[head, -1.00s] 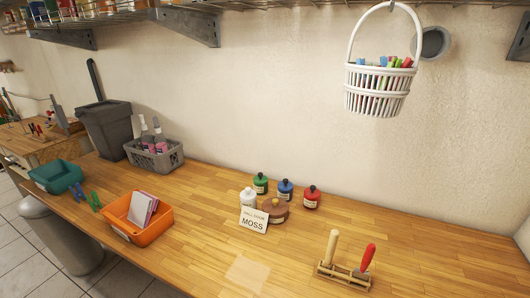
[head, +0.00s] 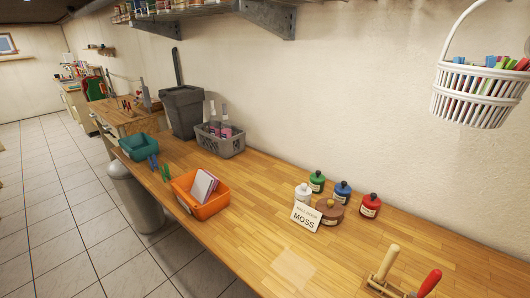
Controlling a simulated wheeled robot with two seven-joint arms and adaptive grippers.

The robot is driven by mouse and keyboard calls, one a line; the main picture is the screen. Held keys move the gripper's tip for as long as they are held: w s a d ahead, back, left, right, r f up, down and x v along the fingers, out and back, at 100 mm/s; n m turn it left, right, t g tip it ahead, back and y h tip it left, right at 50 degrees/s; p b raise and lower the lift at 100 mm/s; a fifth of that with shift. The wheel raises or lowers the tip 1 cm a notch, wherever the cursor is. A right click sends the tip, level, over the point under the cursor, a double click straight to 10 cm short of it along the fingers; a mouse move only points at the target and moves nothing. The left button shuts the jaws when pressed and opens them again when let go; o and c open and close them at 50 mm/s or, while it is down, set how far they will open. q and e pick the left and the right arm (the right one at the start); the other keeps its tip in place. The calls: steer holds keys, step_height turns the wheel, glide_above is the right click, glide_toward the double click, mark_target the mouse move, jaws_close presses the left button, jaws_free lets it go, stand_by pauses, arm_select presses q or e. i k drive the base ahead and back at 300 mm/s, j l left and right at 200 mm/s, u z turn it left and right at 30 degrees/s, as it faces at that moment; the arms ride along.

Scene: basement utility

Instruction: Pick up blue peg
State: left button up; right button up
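A blue peg (head: 153,162) lies on the wooden worktop near its front edge, just right of the teal bin. A green peg (head: 165,172) lies close beside it, between it and the orange bin. More pegs, some blue, stick up in the white hanging basket (head: 477,96) at the right. Neither of my grippers shows in the head view.
The teal bin (head: 138,147) and orange bin (head: 201,203) flank the pegs. A grey crate (head: 220,142) with bottles and a dark grey bin (head: 184,111) stand behind. A rounded trash bin (head: 134,197) stands below the worktop's front edge. Tiled floor at left is open.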

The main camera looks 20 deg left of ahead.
mark_target(155, 164)
steer(key=u, duration=1.6)
